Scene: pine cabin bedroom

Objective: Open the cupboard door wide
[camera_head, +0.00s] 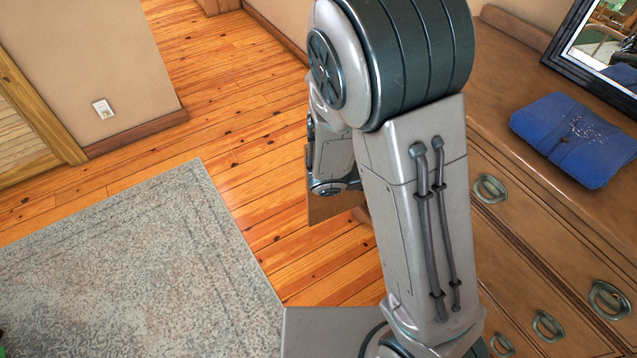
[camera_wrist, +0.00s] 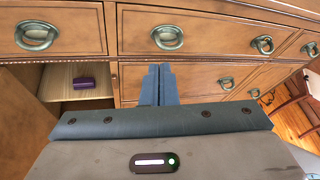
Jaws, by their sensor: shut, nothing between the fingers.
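The cupboard door (camera_wrist: 22,115) is a brown wooden panel at the left of the wrist view, swung outward from the dresser front. Beside it the cupboard opening (camera_wrist: 75,70) shows a pale inside with a small purple item (camera_wrist: 84,83) in it. My gripper (camera_wrist: 158,72) has its two blue-grey fingers together with nothing between them. It is in front of the drawers, to the right of the opening and apart from the door. In the head view a brown panel edge (camera_head: 322,208) shows behind my arm, likely this door; the gripper is hidden there.
The wooden dresser (camera_head: 530,225) has several drawers with ring handles. A folded blue cloth (camera_head: 575,135) and a dark-framed mirror (camera_head: 605,45) are on its top. A grey rug (camera_head: 130,270) lies on the plank floor (camera_head: 240,130), which is clear left of the dresser.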

